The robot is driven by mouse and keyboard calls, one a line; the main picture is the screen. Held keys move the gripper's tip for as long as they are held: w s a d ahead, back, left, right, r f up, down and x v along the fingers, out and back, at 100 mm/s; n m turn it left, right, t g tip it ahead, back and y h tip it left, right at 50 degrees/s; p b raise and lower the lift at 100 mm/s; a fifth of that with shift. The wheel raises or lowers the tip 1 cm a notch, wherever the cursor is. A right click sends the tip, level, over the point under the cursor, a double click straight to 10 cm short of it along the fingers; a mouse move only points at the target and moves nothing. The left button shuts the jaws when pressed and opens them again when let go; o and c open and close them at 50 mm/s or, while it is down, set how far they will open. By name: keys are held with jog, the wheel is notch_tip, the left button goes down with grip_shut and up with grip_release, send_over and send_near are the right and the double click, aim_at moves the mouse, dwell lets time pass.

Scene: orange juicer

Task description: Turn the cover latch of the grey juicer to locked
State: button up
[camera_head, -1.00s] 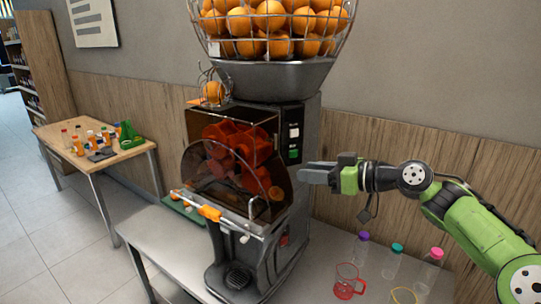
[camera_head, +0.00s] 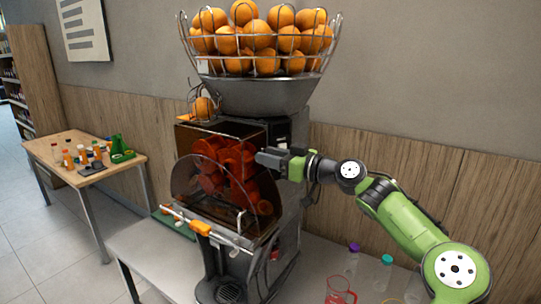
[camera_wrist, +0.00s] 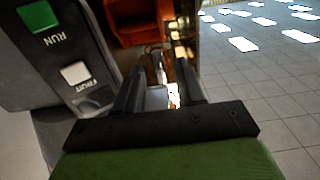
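The grey juicer (camera_head: 286,222) stands on a metal table, with red-orange pressing parts behind its clear cover (camera_head: 187,183). My gripper (camera_head: 259,157) is beside the upper right front of the juicer, level with the top of the cover. In the wrist view my gripper (camera_wrist: 160,72) has its fingers apart, with metallic and orange parts seen blurred through the gap. It holds nothing that I can make out.
A green RUN button (camera_wrist: 38,16) and a white FRUIT button (camera_wrist: 75,73) are close left of my fingers. A wire basket of oranges (camera_head: 262,45) tops the juicer. A red jug (camera_head: 339,292) and capped bottles (camera_head: 352,260) stand at right. A side table (camera_head: 85,160) is left.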

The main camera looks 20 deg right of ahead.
jog(key=shift+a, duration=0.1)
grip_shut()
jog(key=shift+m, duration=0.3)
jog(key=shift+w+d+f+m+p, duration=0.1)
jog(key=shift+m+p, duration=2.85)
jog(key=shift+m, duration=1.4)
jog(key=shift+w+d+f+m+p, duration=0.1)
jog(key=shift+m+p, duration=2.85)
jog(key=shift+m, duration=1.4)
jog(key=shift+f, duration=0.1)
